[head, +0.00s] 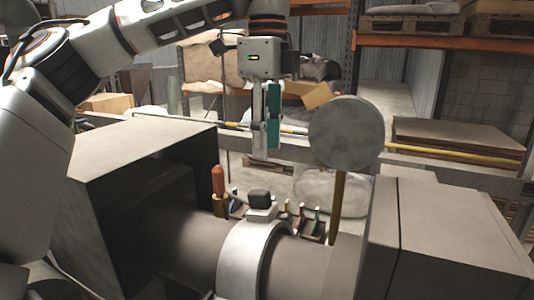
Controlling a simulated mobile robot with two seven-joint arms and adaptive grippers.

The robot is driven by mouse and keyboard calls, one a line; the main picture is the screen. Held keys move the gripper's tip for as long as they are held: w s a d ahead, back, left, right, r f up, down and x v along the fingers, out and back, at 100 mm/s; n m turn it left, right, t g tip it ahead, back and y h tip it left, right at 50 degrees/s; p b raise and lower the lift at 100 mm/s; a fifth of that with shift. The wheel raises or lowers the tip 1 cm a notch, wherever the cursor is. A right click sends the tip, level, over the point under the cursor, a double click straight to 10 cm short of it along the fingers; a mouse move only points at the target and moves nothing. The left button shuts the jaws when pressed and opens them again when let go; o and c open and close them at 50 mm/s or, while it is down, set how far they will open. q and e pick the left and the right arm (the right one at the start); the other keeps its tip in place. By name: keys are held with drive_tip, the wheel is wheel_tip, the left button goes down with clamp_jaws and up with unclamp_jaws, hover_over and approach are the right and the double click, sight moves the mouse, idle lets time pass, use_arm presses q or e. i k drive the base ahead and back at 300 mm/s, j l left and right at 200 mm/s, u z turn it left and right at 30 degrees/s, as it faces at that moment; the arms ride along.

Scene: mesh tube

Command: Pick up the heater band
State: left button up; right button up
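A pale grey band (243,262), which I take to be the heater band, sits around the horizontal dark tube (315,268) at the bottom middle. It has a small block with a black cap (259,199) on top. The lower side of the band is out of frame. My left gripper (264,150) hangs fingers down above and behind the band in the picture, clear of it. Its pale finger and teal pads are seen close together, nearly edge-on, so the opening does not show. Nothing is visible in it. My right gripper is not in view.
Large box-shaped housings stand at the left (130,180) and right (440,235) ends of the tube. A round grey disc (345,133) on a brown handle rises right of the band. An orange-handled tool (218,180) and several small tools stand behind the tube. Shelving (430,42) is farther back.

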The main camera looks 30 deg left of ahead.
sight(241, 258)
drive_tip(key=k, duration=1.5)
